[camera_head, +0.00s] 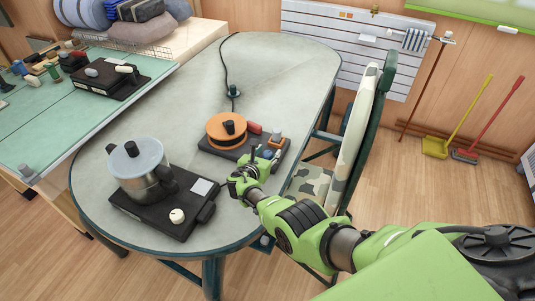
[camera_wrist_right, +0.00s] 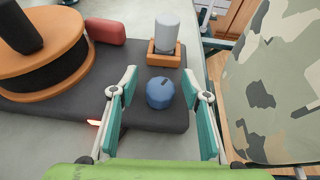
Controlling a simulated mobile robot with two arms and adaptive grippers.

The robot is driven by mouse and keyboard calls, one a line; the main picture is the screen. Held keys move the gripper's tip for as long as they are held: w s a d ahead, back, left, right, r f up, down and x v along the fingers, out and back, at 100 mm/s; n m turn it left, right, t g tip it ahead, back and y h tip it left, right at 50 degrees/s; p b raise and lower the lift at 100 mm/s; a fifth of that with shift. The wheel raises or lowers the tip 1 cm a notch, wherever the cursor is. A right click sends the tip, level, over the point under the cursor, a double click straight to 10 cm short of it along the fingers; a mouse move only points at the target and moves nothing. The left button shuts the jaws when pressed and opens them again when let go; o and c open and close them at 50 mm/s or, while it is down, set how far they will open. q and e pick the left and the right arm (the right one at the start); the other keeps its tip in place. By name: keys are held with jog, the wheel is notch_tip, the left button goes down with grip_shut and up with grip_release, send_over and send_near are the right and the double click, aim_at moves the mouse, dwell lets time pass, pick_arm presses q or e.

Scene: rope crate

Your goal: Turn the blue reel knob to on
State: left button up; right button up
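The blue reel knob (camera_wrist_right: 160,94) is a short round knob with a dark pointer mark, which points toward the upper right in the right wrist view. It sits on the dark base (camera_wrist_right: 153,117) of the orange reel (camera_wrist_right: 42,62). My right gripper (camera_wrist_right: 161,76) is open, with one teal-padded finger on each side of the knob and visible gaps between. In the head view the right gripper (camera_head: 247,172) is at the near edge of the reel base (camera_head: 213,150), and the knob there is small and partly covered. My left gripper is not in view.
A red block (camera_wrist_right: 105,31) and a grey cylinder (camera_wrist_right: 166,32) in an orange holder stand behind the knob. A camouflage chair (camera_head: 352,140) is close on the right. A pot (camera_head: 139,168) on a dark hotplate (camera_head: 165,214) stands to the left. The table's far end is mostly clear.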

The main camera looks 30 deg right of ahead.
jog(key=shift+s+a+f, duration=0.1)
jog(key=shift+s, duration=0.05)
jog(key=shift+v, duration=3.65)
